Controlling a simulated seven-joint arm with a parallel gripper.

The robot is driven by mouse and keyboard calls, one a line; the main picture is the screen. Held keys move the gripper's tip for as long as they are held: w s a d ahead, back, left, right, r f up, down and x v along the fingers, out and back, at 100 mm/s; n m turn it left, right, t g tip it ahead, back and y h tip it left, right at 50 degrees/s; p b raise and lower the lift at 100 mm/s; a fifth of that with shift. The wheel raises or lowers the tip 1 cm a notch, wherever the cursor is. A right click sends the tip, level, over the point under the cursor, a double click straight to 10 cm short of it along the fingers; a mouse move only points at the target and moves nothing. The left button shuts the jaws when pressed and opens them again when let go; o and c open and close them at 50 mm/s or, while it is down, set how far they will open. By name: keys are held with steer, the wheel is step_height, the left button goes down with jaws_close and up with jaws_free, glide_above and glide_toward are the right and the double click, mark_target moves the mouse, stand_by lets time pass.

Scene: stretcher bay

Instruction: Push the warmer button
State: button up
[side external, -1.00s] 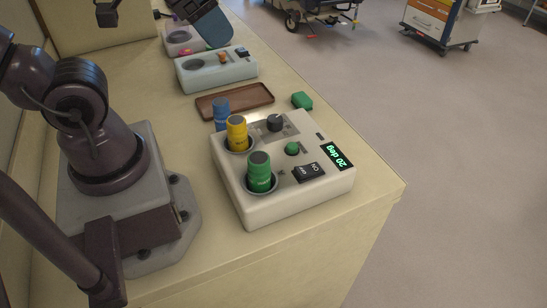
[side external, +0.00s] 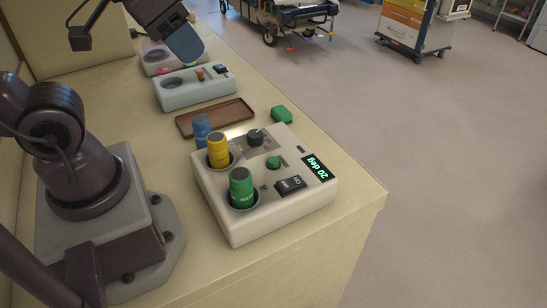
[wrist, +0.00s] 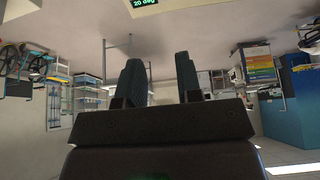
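A pale box (side external: 225,231) with a lit green "20 deg" display (side external: 316,168) stands near the counter's front corner, seemingly the warmer. On its top are a small round green button (side external: 273,162), a black ON/OFF rocker switch (side external: 290,185) and a dark knob (side external: 255,138). A yellow vial (side external: 218,150) and a green vial (side external: 241,187) stand upright in its wells. My gripper (side external: 186,45) is in the air over the far counter, apart from the box. In the wrist view my gripper's two fingers (wrist: 159,82) are apart with nothing between them. The display's edge shows at the top there (wrist: 144,2).
A blue vial (side external: 201,130) stands behind the yellow one. A brown tray (side external: 215,117), a green block (side external: 281,115) and a second pale box (side external: 195,97) lie beyond. A pinkish device (side external: 152,66) stands farther back. The counter drops off to open floor on the right.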

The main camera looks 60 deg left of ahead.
jaws_close()
stand_by(1.4)
